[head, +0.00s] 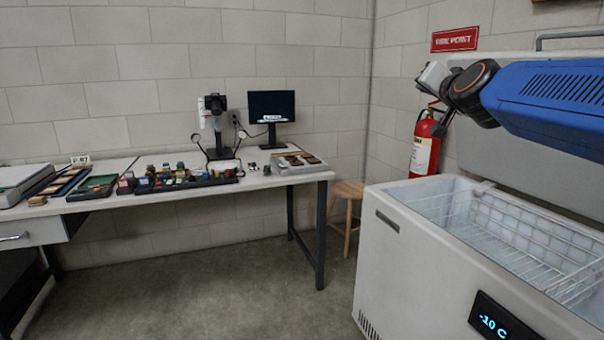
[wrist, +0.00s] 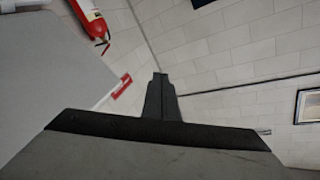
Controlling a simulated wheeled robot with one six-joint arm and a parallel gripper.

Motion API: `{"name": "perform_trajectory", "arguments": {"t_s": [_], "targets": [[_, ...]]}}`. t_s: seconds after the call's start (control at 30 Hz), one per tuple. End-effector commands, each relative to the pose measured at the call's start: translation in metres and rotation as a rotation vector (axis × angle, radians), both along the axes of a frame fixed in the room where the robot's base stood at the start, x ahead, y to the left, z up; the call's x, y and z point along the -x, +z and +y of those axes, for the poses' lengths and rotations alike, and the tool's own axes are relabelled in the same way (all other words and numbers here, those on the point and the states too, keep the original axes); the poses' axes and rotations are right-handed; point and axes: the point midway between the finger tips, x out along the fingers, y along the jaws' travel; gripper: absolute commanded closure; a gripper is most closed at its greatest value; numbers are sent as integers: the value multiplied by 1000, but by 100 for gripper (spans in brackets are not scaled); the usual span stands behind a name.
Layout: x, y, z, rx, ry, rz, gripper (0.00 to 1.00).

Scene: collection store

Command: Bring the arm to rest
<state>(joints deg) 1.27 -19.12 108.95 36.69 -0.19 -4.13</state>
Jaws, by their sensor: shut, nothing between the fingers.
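My arm (head: 550,95), blue with a dark wrist joint, reaches in from the right edge of the head view, above the open chest freezer. In the wrist view the two dark fingers of my gripper (wrist: 160,95) lie together, shut and empty. They point toward the white block wall and touch nothing that I can see. In the head view the fingers are too small to make out clearly, close in front of the fire extinguisher in the picture.
The white freezer (head: 400,235) stands open with a wire basket (head: 520,255) inside; its display reads -10 C. A red fire extinguisher (head: 425,148) hangs behind it. A wooden stool (head: 348,190) and a loaded workbench (head: 190,195) stand left. Floor between is clear.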

Motion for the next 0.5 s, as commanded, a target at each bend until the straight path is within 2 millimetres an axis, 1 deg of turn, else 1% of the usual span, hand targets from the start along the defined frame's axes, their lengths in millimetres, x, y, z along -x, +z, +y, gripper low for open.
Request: {"name": "perform_trajectory", "arguments": {"t_s": [0.03, 0.07, 0.1, 0.17, 0.2, 0.27, 0.3, 0.37, 0.4, 0.47, 0.5], "targets": [[17, -25, 10, 32, 36, 59, 100], [27, -40, 15, 52, 56, 95, 100], [39, -61, 21, 77, 81, 143, 100], [59, -91, 29, 113, 117, 215, 100], [72, -111, 33, 136, 139, 263, 100], [93, -142, 39, 171, 169, 334, 100], [108, -161, 41, 193, 188, 381, 100], [130, -191, 44, 225, 215, 451, 100], [145, -211, 45, 245, 230, 498, 100], [168, -239, 46, 276, 252, 567, 100], [185, -258, 46, 296, 265, 614, 100]]}}
